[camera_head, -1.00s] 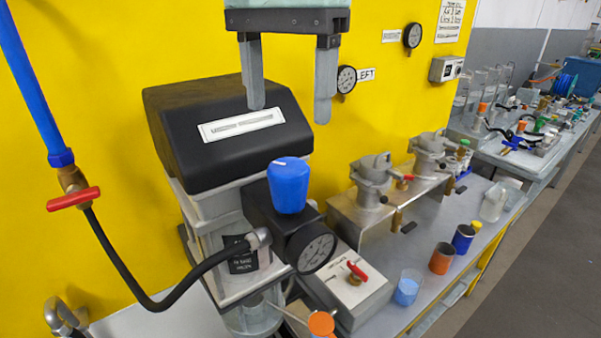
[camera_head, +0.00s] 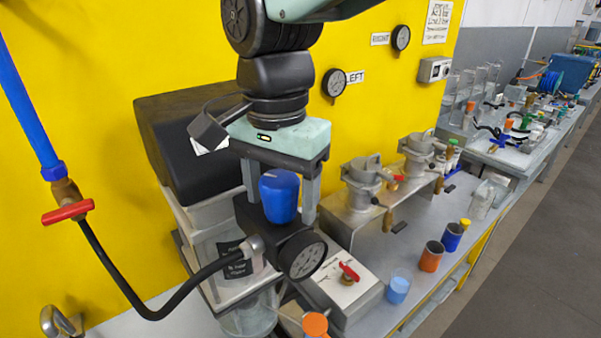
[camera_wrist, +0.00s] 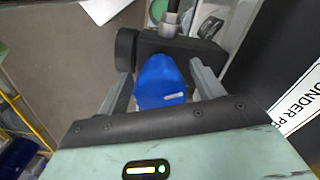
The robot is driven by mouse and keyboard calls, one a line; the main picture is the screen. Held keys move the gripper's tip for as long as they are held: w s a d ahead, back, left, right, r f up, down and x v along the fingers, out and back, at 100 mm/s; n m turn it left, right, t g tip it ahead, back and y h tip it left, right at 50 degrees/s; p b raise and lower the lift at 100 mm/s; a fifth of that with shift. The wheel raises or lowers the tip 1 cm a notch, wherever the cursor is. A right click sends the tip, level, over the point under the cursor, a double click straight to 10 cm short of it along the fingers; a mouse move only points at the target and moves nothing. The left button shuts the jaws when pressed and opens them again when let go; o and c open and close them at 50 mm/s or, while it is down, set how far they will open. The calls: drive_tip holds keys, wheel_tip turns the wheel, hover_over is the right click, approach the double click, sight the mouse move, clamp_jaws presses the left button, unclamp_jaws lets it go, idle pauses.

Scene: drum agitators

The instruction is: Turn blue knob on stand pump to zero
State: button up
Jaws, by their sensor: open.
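The blue knob (camera_head: 279,196) sits on top of the black pump block (camera_head: 250,219) on the stand pump. A white mark shows on the knob in the wrist view (camera_wrist: 172,97). My gripper (camera_head: 281,208) is open and points down over the knob, with one finger on each side of it. In the wrist view the fingers (camera_wrist: 163,90) also straddle the knob, with small gaps visible. A round dial gauge (camera_head: 303,256) faces forward below the knob. The gripper body hides the pump's top label in part.
A black hose (camera_head: 165,305) runs from the red-handled valve (camera_head: 68,212) to the pump. A grey box with a red switch (camera_head: 345,280) stands right of the gauge. Metal pots (camera_head: 362,185) and several cups stand on the bench to the right. The yellow wall is close behind.

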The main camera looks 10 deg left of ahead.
drive_tip(key=c, duration=1)
drive_tip(key=shift+o, duration=0.2)
drive_tip(key=shift+n, duration=0.3)
drive_tip(key=n, duration=0.3)
drive_tip(key=shift+r+n+p, duration=0.1)
drive_tip(key=shift+n+p, duration=0.2)
drive_tip(key=shift+n, duration=0.1)
drive_tip(key=n, duration=0.4)
drive_tip(key=shift+w, duration=0.1)
drive_tip(key=n+p, duration=0.1)
drive_tip(key=n, duration=0.4)
drive_tip(key=shift+n, duration=2.2)
